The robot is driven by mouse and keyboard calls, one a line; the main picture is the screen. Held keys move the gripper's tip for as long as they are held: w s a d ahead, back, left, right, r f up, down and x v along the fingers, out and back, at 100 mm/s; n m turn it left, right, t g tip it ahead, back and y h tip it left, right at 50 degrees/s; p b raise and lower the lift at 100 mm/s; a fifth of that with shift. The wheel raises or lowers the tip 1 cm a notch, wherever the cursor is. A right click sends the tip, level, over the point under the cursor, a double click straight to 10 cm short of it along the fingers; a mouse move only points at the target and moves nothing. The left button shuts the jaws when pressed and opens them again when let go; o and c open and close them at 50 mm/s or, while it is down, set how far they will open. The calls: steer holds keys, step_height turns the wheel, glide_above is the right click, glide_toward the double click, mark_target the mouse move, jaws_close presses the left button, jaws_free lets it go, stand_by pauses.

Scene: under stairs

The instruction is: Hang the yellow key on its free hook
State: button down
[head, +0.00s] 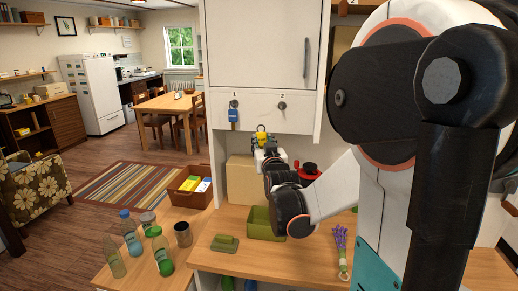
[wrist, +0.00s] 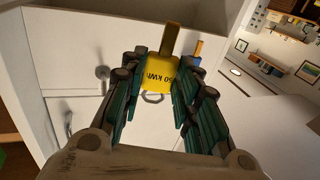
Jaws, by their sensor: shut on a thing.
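The yellow key (head: 261,129) is in my gripper (head: 265,141), below the hook panel in the head view. In the wrist view its yellow tag (wrist: 160,77) with dark print sits between the fingers of my gripper (wrist: 164,68). Hook 2 (head: 282,106) is bare, to the upper right of the key in the head view. Hook 1 (head: 235,103) carries a blue key (head: 233,116), whose blue tag also shows in the wrist view (wrist: 196,60). The yellow key is apart from hook 2; its exact depth from the panel is unclear.
A white cabinet (head: 262,45) stands above the panel. Below are a cardboard box (head: 240,180), a green bin (head: 262,224), a red item (head: 309,169) and a purple hand-shaped thing (head: 341,240) on the wooden worktop (head: 285,262). Bottles (head: 162,252) stand at left.

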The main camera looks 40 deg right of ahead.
steer(key=s+d+r+m+h, duration=0.1)
steer(key=s+d+r+h, duration=0.1)
steer(key=r, duration=0.4)
steer(key=shift+s+d+p, duration=0.4)
steer(key=shift+s+d, duration=0.3)
steer(key=shift+d, duration=0.2)
steer(key=shift+w+d+f+b, duration=0.3)
steer(key=shift+w+d+b, duration=0.2)
steer(key=shift+w+d, duration=0.75)
steer(key=shift+w+d+f+b, duration=0.35)
steer(key=shift+w+d+b, duration=0.15)
steer(key=shift+w+d, duration=0.75)
steer(key=shift+w+d+f+b, duration=0.3)
steer(key=shift+w+d+b, duration=0.2)
steer(key=shift+w+d, duration=0.75)
steer(key=shift+s+d, duration=0.15)
steer(key=shift+s, duration=0.2)
steer(key=shift+r, duration=0.1)
